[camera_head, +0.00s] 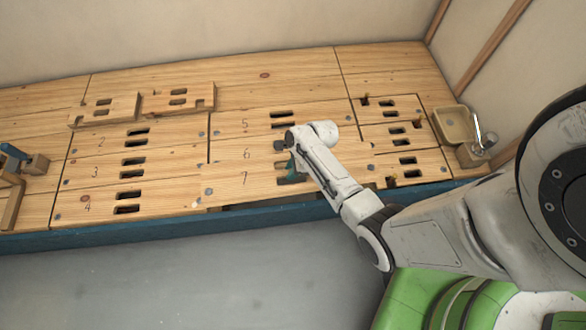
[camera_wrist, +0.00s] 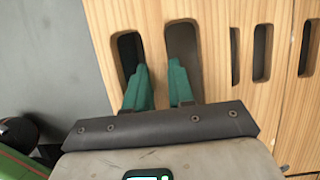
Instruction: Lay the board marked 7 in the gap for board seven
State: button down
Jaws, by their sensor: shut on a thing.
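The board marked 7 (camera_head: 225,188) is the front board of the middle column in the head view, beside the board marked 4 and in front of the board marked 6 (camera_head: 225,160). A dark opening (camera_head: 262,207) shows under its front edge. My gripper (camera_head: 291,172) is over its slots. In the wrist view my gripper's green fingers (camera_wrist: 158,80) reach into the two slots of this board (camera_wrist: 154,20), shut on the wooden strip between them. The gap for board seven is largely hidden under the board. I cannot tell how high the board sits above it.
Boards marked 2, 3 and 4 (camera_head: 90,207) lie to the left, and board 5 (camera_head: 225,124) lies behind. Two notched boards (camera_head: 158,100) rest on top at the back. A tan basin (camera_head: 455,125) stands at the right. A blue clamp (camera_head: 14,152) is at far left.

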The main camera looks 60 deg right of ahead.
jog(key=shift+d+f, duration=0.15)
jog(key=shift+d, duration=0.05)
notch_tip(320, 180, down, 5)
jog(key=b, duration=0.5)
jog(key=shift+b, duration=0.35)
jog(key=shift+p, duration=0.5)
dwell(0.5)
jog(key=shift+f+b, duration=0.75)
jog(key=shift+f, duration=1.1)
dwell(1.2)
jog(key=c, duration=0.9)
grip_release()
jog(key=shift+s, duration=0.1)
jog(key=shift+f, duration=0.1)
jog(key=p+v, duration=0.6)
jog(key=v, duration=0.5)
